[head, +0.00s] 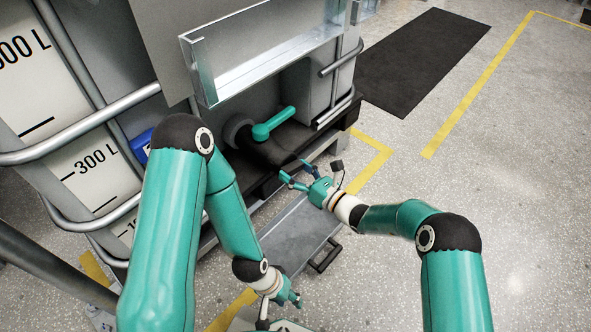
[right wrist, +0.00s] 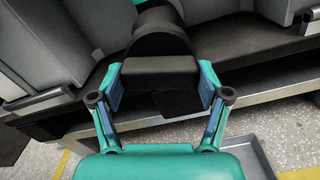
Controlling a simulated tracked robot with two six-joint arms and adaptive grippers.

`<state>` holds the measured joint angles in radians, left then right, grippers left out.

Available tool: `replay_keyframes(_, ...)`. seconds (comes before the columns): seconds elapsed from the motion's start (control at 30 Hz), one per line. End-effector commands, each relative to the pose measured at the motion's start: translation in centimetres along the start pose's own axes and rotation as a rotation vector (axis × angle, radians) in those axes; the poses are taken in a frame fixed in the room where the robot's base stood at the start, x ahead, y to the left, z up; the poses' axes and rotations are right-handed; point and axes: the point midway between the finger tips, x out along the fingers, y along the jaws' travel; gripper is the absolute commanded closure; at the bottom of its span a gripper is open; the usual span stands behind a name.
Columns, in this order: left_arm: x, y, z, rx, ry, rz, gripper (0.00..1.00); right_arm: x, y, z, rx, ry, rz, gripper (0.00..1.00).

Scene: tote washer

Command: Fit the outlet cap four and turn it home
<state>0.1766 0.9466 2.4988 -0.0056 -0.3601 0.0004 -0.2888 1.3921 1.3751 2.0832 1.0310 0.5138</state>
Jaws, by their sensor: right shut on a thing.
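My right gripper (head: 293,169) is just in front of the tote's outlet, at the dark ledge. In the right wrist view, its two fingers (right wrist: 161,76) are shut on the sides of a black, flat-faced piece that looks like the cap (right wrist: 160,66). A rounded black outlet body (right wrist: 155,28) lies right behind it; I cannot tell whether the two touch. The teal valve handle (head: 273,124) sticks out to the right of the black valve collar (head: 238,130) in the head view. My left gripper (head: 291,299) is low near the bottom edge, away from the outlet; its fingers are too small to judge.
The tote's white level panel (head: 92,160) and grey tube frame (head: 85,135) stand at left. A metal channel (head: 255,60) overhangs the outlet. A grey tray (head: 297,232) with a black handle lies below. The speckled floor (head: 500,160) at right is clear, with a black mat (head: 425,55).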

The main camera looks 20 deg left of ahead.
Motion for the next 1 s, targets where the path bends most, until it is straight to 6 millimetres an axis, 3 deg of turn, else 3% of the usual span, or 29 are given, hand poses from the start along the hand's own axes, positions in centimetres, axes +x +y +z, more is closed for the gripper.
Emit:
replay_keyframes(0.83,-2.4,0.9,0.0,0.0,0.0,0.0,0.6,0.2,0.3,0.5,1.31,-0.002,0.008,0.87)
replay_keyframes(0.87,-2.3,0.8,0.0,0.0,0.0,0.0,0.6,0.2,0.3,0.4,1.312,-0.002,0.008,0.21)
replay_keyframes(1.0,-2.3,0.8,0.0,0.0,0.0,0.0,0.6,0.2,0.3,0.3,1.307,-0.001,0.007,0.0)
